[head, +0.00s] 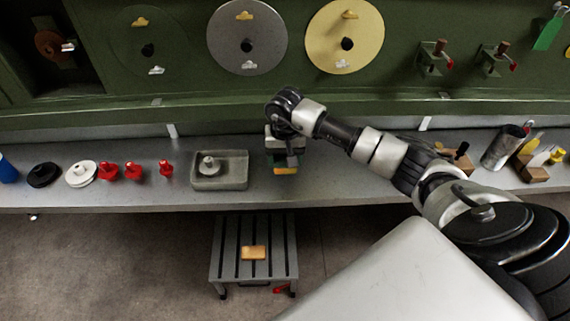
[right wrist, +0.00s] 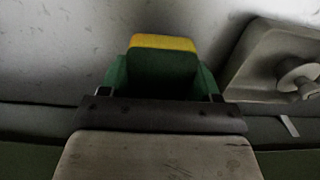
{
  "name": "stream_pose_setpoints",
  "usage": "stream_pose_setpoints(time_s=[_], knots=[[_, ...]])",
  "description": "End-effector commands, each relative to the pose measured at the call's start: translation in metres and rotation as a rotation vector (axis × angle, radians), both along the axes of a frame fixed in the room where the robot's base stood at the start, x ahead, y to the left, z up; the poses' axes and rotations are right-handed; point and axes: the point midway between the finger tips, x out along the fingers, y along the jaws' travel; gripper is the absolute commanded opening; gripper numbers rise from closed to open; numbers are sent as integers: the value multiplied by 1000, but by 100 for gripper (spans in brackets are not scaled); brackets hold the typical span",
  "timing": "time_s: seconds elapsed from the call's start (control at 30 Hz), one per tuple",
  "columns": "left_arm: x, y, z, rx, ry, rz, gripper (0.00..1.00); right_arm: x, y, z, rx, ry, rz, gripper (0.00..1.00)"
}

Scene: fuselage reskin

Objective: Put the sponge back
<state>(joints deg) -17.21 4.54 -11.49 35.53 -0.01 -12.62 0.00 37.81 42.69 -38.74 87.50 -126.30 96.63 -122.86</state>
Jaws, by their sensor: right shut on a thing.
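The sponge, yellow and green (right wrist: 163,68), is between the fingers of my right gripper (right wrist: 160,92), which is shut on it. In the head view, my right gripper (head: 285,158) is low over the grey shelf, just right of a grey tray. Only the yellow edge of the sponge (head: 285,171) shows clearly there, below the gripper. I cannot tell whether the sponge touches the shelf. My left gripper is not in view.
The grey tray (head: 220,184) holds a round knobbed piece (head: 208,165). Red pieces (head: 134,170) and discs (head: 82,174) stand further left. A metal cup (head: 503,147) and wooden blocks are at the right. A slatted stool (head: 228,262) below carries an orange-tan block (head: 254,252).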

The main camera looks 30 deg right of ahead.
Motion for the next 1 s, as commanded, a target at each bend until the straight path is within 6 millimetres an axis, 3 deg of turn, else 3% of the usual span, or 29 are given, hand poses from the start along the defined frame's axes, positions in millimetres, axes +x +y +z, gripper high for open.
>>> stream_pose_setpoints(time_s=[0.27,0.5,0.53,0.67,1.0], knots=[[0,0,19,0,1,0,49,-1,1,-35,2,5,-1,43],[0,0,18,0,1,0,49,0,0,-40,1,1,0,43],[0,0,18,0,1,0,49,0,0,-40,1,1,0,65],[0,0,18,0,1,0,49,0,0,-39,1,1,0,85],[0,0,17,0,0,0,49,0,0,-36,0,0,0,88]])
